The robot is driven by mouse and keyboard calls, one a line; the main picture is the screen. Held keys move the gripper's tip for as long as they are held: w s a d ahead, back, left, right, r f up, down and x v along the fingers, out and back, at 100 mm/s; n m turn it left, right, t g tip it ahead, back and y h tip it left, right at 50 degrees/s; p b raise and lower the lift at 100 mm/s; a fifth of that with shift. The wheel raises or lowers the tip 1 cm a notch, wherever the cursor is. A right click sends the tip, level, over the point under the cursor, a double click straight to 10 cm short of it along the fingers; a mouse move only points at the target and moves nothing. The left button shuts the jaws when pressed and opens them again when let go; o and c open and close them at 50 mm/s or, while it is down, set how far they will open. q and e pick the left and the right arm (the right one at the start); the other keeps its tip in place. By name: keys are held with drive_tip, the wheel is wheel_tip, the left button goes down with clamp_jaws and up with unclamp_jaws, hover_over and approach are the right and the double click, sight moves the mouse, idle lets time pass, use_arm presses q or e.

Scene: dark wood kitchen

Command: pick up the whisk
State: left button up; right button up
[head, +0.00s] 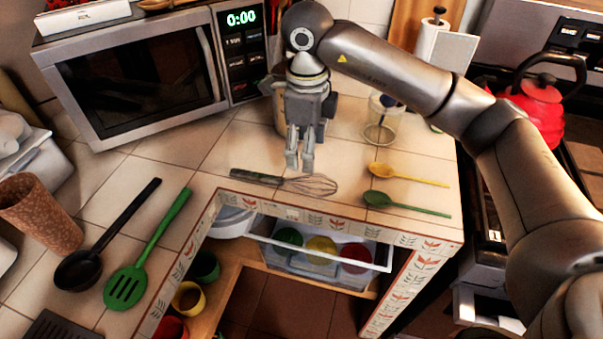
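The whisk (256,178) lies on the tiled counter near its front edge, dark handle to the left and wire loops to the right. My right gripper (300,168) points down, its fingertips just behind the whisk in the picture, near where the handle meets the wires. The fingers look close together, and I cannot tell whether they are open or shut. I also cannot tell whether they touch the whisk; nothing is seen held. My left gripper is not in view.
A yellow spoon (408,174) and a green spoon (405,205) lie right of the whisk. A glass (381,125) stands behind them. The microwave (150,75) is at the back left. A black ladle (110,232) and green slotted turner (145,255) lie left. Open shelving is below the counter edge.

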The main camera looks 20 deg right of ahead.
sight(306, 178)
drive_tip(key=f, duration=0.3)
drive_tip(key=shift+s+f, duration=0.2)
drive_tip(key=shift+f, duration=0.15)
wheel_tip(306, 178, down, 5)
drive_tip(key=shift+r+p, duration=0.15)
drive_tip(key=shift+p, duration=0.9)
drive_tip(key=shift+f, duration=0.5)
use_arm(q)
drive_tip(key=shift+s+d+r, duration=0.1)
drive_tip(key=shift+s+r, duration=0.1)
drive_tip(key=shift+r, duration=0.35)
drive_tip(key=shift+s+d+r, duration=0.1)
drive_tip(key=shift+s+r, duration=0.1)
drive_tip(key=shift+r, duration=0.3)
use_arm(e)
drive_tip(key=c, duration=1.1)
drive_tip(key=shift+r, duration=0.1)
drive_tip(key=shift+c, duration=0.2)
